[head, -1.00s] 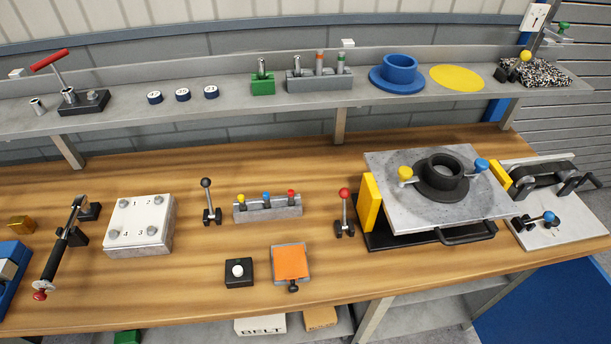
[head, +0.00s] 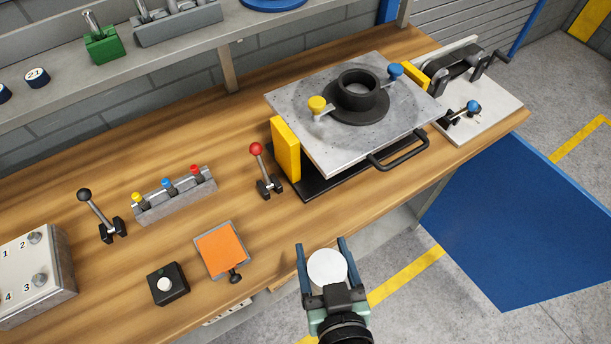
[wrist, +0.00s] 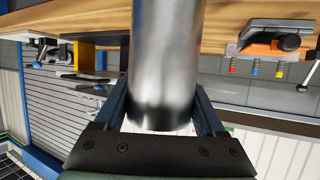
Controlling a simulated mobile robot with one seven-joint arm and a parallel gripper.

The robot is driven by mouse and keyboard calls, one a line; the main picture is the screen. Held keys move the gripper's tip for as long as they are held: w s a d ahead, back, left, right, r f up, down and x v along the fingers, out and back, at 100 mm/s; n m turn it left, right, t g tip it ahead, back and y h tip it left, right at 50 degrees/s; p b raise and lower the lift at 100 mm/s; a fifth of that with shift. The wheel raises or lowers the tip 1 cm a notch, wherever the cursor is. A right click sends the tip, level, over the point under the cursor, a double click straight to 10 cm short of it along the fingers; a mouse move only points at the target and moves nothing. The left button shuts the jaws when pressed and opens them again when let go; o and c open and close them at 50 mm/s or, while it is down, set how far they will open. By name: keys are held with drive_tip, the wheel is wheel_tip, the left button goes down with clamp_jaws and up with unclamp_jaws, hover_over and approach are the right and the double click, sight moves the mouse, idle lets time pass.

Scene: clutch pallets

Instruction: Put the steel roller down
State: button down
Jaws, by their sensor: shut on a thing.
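My gripper (head: 323,264) is shut on the steel roller (head: 327,267). In the head view the roller shows as a pale round end between the two blue fingers, in front of the bench's front edge. In the wrist view the roller (wrist: 165,60) is a shiny grey cylinder that fills the middle of the picture, with the fingers on both sides of it. Its far end is cut off by the top of the wrist picture. The roller appears apart from the wooden bench top (head: 330,212).
The grey plate (head: 345,145) with a black flanged ring (head: 358,90) stands on the bench at the back. A red-knobbed lever (head: 263,172), an orange pad (head: 221,249) and a black button box (head: 168,284) are nearby. Bare wood lies between them. A blue floor mat (head: 530,220) is at the right.

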drive_tip(key=w+a+p, duration=0.1)
drive_tip(key=w, duration=0.3)
drive_tip(key=w+a+p, duration=0.1)
drive_tip(key=w, duration=0.3)
drive_tip(key=w+a+p, duration=0.1)
drive_tip(key=w+p, duration=0.1)
drive_tip(key=w, duration=0.3)
drive_tip(key=shift+f, duration=0.2)
drive_tip(key=shift+f, duration=0.25)
unclamp_jaws()
